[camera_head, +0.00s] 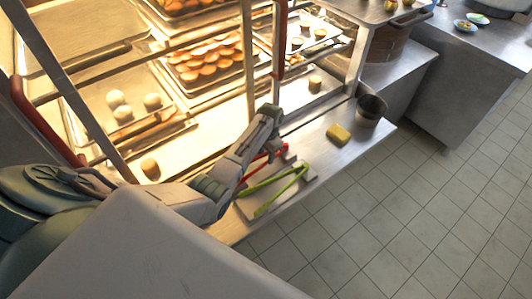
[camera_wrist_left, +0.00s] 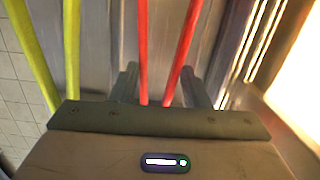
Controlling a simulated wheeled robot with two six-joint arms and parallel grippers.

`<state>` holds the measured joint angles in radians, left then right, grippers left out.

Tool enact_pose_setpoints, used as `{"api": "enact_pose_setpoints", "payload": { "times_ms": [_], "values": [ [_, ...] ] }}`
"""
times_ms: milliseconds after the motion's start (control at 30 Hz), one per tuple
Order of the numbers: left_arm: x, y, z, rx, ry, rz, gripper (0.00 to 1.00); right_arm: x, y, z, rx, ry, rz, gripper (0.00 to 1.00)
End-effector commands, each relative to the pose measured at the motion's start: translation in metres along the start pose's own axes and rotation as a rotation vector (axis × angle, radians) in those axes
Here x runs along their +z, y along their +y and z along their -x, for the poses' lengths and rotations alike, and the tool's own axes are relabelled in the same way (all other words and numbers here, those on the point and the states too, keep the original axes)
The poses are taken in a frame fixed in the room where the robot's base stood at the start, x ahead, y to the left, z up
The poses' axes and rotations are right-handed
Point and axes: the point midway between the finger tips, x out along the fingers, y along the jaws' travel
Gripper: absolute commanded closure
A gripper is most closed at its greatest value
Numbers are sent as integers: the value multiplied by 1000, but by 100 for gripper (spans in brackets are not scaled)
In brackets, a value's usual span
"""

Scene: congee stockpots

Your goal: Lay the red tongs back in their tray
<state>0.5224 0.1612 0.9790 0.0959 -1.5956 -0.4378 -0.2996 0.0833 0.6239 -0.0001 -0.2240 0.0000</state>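The red tongs (camera_head: 248,177) are partly hidden behind my left arm in the head view. They lie beside the green tongs (camera_head: 283,190), at the grey tray (camera_head: 301,187) on the steel counter ledge. In the left wrist view, the two arms of the red tongs (camera_wrist_left: 143,50) run between the spread fingers of my left gripper (camera_wrist_left: 160,88), with gaps showing on both sides. The green tongs (camera_wrist_left: 72,50) are to the left there. In the head view my left gripper (camera_head: 273,148) is low over the tray, its fingertips mostly hidden. My right gripper is not in view.
The lit display case (camera_head: 215,125) with trays of buns borders the ledge on the left. Tiled floor (camera_head: 400,210) lies open to the right.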

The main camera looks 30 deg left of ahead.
Motion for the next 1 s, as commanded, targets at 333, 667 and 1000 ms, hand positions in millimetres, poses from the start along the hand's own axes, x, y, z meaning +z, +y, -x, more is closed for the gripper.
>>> {"api": "enact_pose_setpoints", "payload": {
  "times_ms": [333,667,1000],
  "values": [
    [0,0,1,0,1,0,33,0,-1,0,-2,0,-1,64],
    [-1,0,7,-1,2,0,33,0,-6,0,-6,0,-3,64],
    [-2,0,69,-2,5,0,33,1,-6,-5,-6,0,-2,64]
  ]
}}
